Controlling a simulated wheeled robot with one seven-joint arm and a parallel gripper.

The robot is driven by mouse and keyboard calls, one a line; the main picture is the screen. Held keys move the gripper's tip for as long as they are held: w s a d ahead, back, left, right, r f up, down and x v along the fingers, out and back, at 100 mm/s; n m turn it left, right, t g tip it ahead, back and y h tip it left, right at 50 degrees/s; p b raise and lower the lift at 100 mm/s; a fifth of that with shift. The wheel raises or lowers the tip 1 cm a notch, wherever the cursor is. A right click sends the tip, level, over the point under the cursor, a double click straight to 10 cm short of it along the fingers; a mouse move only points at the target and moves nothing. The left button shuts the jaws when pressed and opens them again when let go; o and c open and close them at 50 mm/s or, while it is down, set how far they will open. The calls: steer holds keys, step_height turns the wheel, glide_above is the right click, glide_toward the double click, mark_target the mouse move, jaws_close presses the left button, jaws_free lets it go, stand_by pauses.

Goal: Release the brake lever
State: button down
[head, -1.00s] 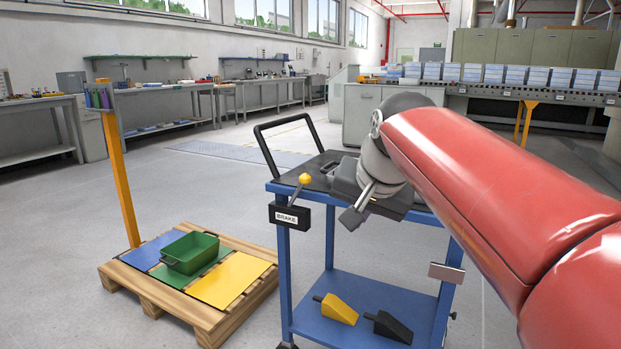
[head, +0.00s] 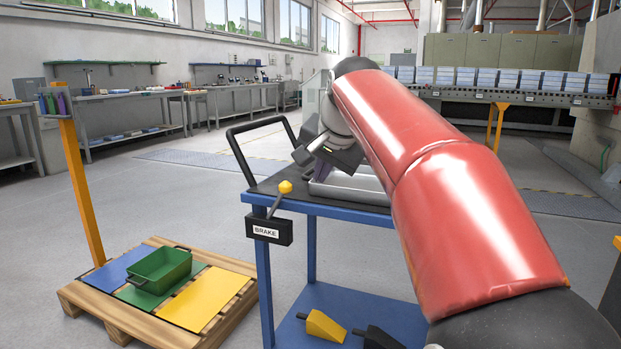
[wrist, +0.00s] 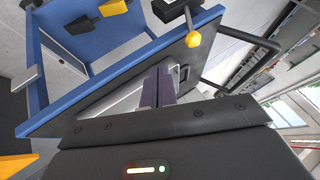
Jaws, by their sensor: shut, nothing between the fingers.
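The brake lever (head: 285,187) has a yellow knob on a thin metal rod. It tilts up and to the right from the black box (head: 268,231) labelled BRAKE, on the blue cart's near left corner. In the wrist view, the yellow knob (wrist: 193,40) is at the top, right of centre, apart from the fingers. My gripper (wrist: 158,88) is shut and empty, its purple-grey fingers together over the cart top.
The blue cart (head: 350,210) carries a metal tray (head: 345,188) and a black push handle (head: 232,140). Yellow and black wedges (head: 322,327) lie on its lower shelf. A pallet with a green bin (head: 160,268) stands left. Floor between the pallet and benches is clear.

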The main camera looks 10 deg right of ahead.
mark_target(278, 202)
steer(key=w+a+f, duration=0.3)
steer(key=w+f, duration=0.3)
steer(key=w, duration=0.2)
steer(key=shift+w+b, duration=0.3)
steer(key=shift+b, duration=0.15)
